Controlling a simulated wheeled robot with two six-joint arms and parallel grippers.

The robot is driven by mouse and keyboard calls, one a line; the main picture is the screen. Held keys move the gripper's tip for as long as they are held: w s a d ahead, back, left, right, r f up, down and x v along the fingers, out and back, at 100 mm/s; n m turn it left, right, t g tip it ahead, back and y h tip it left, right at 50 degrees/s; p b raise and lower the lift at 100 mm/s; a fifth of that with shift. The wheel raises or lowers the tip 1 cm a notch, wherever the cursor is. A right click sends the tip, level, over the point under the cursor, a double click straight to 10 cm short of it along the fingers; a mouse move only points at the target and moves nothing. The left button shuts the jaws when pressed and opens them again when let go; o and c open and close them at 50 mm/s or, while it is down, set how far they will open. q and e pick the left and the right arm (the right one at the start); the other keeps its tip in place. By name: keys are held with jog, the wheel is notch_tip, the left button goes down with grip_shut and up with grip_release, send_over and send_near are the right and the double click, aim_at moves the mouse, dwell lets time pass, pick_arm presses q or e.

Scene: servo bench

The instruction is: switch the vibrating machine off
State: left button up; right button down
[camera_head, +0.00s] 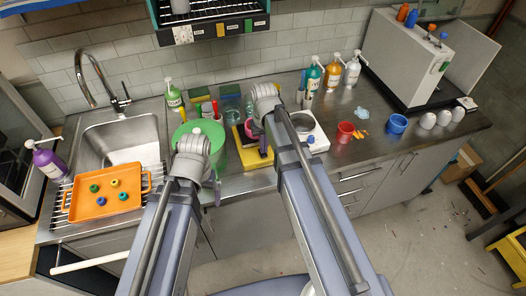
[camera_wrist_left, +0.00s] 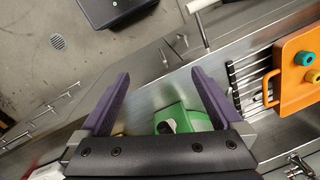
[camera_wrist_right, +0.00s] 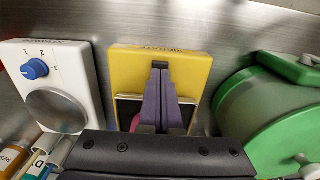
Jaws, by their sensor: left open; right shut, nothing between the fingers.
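A yellow machine (camera_head: 246,157) stands on the steel counter; it also shows in the right wrist view (camera_wrist_right: 188,61). That view shows a small black part (camera_wrist_right: 160,65) near its label edge and a dark panel below. A pink object (camera_wrist_right: 135,122) shows partly behind my fingers. My right gripper (camera_head: 263,148) is shut and empty over the machine, its fingertips (camera_wrist_right: 160,72) at or just above the black part; I cannot tell if they touch. Vibration cannot be seen. My left gripper (camera_head: 216,190) is open and empty near the counter's front edge; its fingers spread in the left wrist view (camera_wrist_left: 160,75).
A green round lidded device (camera_wrist_right: 268,108) stands beside the yellow machine. On its other side is a white device (camera_wrist_right: 92,85) with a blue knob (camera_wrist_right: 35,69). An orange tray (camera_head: 100,206) lies by the sink. Bottles and cups stand along the counter.

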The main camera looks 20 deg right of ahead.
aim_at(263, 156)
jog(key=shift+f+b, duration=0.9)
dwell(0.5)
jog(key=shift+r, duration=0.1)
notch_tip(263, 156, up, 7)
jog(key=p, duration=0.7)
dwell(0.3)
jog(key=shift+s+a+f, duration=0.2)
jog(key=s+a+f+n+h+b, duration=0.1)
jog(key=s+a+f+n+b, duration=0.2)
jog(key=s+a, duration=0.7)
jog(key=s+f+b, duration=0.1)
jog(key=s, duration=0.3)
jog(key=shift+f+b, duration=0.2)
jog(key=shift+b, duration=0.15)
